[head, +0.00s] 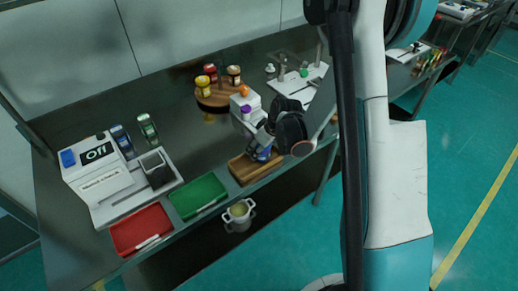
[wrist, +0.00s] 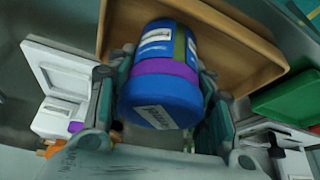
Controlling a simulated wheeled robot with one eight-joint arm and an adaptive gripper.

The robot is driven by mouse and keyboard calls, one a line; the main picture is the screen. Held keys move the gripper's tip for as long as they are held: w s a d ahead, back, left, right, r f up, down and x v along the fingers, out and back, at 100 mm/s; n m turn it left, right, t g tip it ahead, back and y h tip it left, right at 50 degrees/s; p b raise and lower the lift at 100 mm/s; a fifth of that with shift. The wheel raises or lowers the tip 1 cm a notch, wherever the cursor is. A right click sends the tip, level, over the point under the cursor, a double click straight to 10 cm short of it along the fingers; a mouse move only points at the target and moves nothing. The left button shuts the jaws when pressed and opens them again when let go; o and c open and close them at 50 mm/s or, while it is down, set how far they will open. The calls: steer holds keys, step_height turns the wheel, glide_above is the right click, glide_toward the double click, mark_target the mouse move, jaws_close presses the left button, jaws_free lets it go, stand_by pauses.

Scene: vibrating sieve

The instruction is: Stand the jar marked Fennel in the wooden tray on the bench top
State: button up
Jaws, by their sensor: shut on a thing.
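My gripper (wrist: 165,95) is shut on a blue jar (wrist: 160,100) with a purple band and a white label; I cannot read its writing. In the head view the jar (head: 263,155) shows dark blue below my gripper (head: 266,146). The wooden tray (head: 240,176) lies on the bench top just under it. In the wrist view the tray (wrist: 235,45) is close behind the jar, its inside bare where I see it. The jar is over or within the tray; I cannot tell whether it touches the floor.
A green tray (head: 198,195) and a red tray (head: 141,229) lie to the left along the bench front. A round wooden board (head: 216,97) holds several jars behind. A white device (head: 245,105) with purple and orange tops stands near the gripper. A white machine reading "Off" (head: 98,170) stands far left.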

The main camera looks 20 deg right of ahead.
steer(key=shift+f, duration=0.15)
steer(key=o, duration=1.2)
steer(key=shift+r, duration=0.2)
steer(key=shift+r, duration=0.3)
steer(key=s+r+m+p, duration=0.1)
steer(key=s+r, duration=0.3)
steer(key=r, duration=0.4)
steer(key=s+r+m+t+h+p, duration=0.1)
steer(key=s+r+p, duration=0.1)
steer(key=s+r, duration=0.35)
steer(key=s+r+m+p, duration=0.1)
steer(key=s+r, duration=0.2)
steer(key=r, duration=0.7)
steer(key=s+a+r+m+t, duration=0.1)
steer(key=s+r, duration=0.2)
steer(key=s, duration=0.3)
steer(key=s+a+r+m+t+h, duration=0.1)
steer(key=s+r, duration=0.2)
steer(key=s, duration=0.4)
steer(key=shift+m, duration=0.4)
